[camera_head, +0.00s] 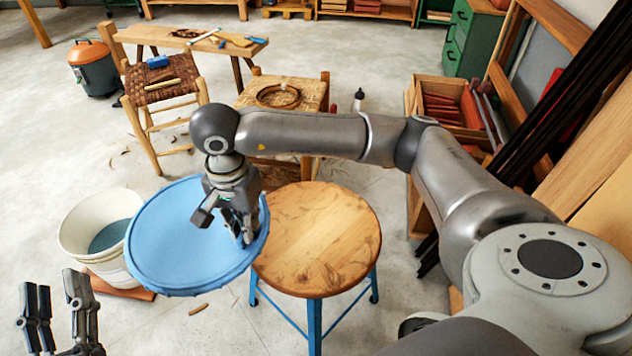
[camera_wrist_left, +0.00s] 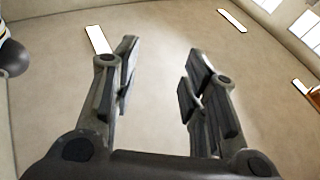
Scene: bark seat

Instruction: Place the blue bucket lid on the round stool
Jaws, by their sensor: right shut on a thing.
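The blue bucket lid (camera_head: 172,247) is a wide round disc in the head view. My right gripper (camera_head: 243,232) is shut on its right-hand rim. The lid appears to be held in the air, with its right edge overlapping the left edge of the round stool (camera_head: 325,235) in the picture. The stool has a scuffed wooden top and blue legs; its top is bare. I cannot tell how high the lid is above it. My left gripper (camera_head: 58,312) is at the lower left, open and empty; its spread fingers also show in the left wrist view (camera_wrist_left: 158,85).
A white bucket (camera_head: 75,235) with bluish contents stands on the floor left of the lid. Behind are a woven-seat chair (camera_head: 160,90), a low wooden table (camera_head: 320,92) and a bench (camera_head: 150,35). A wooden crate of tools (camera_head: 440,85) stands at the right. Floor in front is mostly clear.

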